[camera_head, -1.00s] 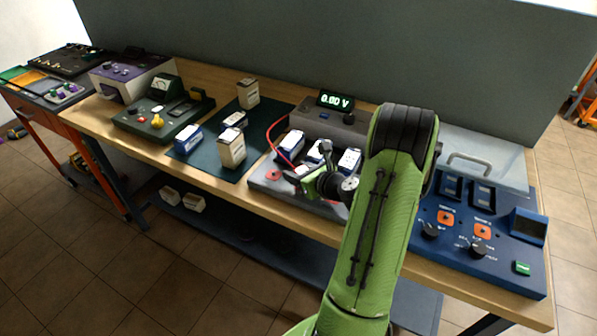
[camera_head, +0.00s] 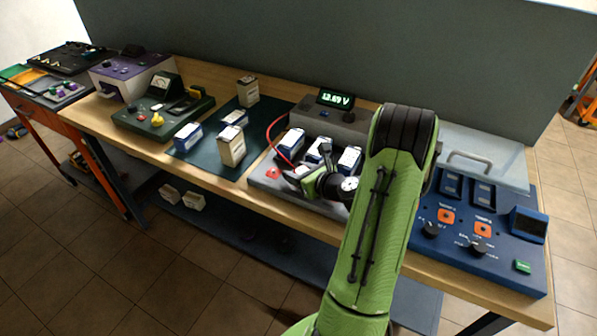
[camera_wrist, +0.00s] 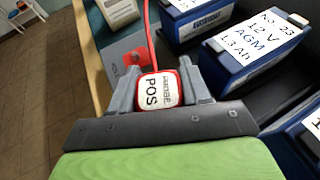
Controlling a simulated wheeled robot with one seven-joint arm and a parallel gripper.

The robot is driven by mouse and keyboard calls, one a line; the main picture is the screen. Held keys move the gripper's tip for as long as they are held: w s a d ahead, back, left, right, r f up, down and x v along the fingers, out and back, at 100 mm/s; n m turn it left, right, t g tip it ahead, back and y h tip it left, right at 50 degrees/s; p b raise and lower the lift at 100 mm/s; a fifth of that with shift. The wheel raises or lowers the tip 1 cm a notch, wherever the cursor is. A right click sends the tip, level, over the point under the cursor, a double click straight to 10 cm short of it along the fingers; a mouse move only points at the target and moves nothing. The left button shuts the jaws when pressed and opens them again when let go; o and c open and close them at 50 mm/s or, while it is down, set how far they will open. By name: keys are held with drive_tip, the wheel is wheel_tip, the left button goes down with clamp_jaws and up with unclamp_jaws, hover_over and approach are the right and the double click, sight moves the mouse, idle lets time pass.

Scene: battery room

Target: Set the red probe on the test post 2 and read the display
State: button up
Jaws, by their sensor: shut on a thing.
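My gripper (camera_head: 304,181) is shut on the red probe (camera_wrist: 158,90), whose white top is marked POS in the wrist view. A red cable runs up from the probe. The gripper is low at the front edge of the grey tester (camera_head: 262,181), in front of its batteries. The probe's tip is hidden, so I cannot see which test post it touches. The tester's display (camera_head: 336,99) is lit green and appears to read 12.69 V; the digits are small.
Blue-and-white batteries sit in the tester, one (camera_head: 290,141) at its left; another (camera_wrist: 258,38) is labelled No. 23, 12 V AGM. A red patch (camera_head: 273,173) marks the tester's left front. A blue charger unit (camera_head: 480,245) stands at right.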

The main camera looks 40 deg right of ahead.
drive_tip(key=shift+f, duration=0.2)
drive_tip(key=o, duration=0.9)
drive_tip(key=shift+s, duration=0.1)
drive_tip(key=shift+v, duration=1.1)
drive_tip(key=shift+p+v, duration=0.65)
drive_tip(key=shift+v, duration=3.7)
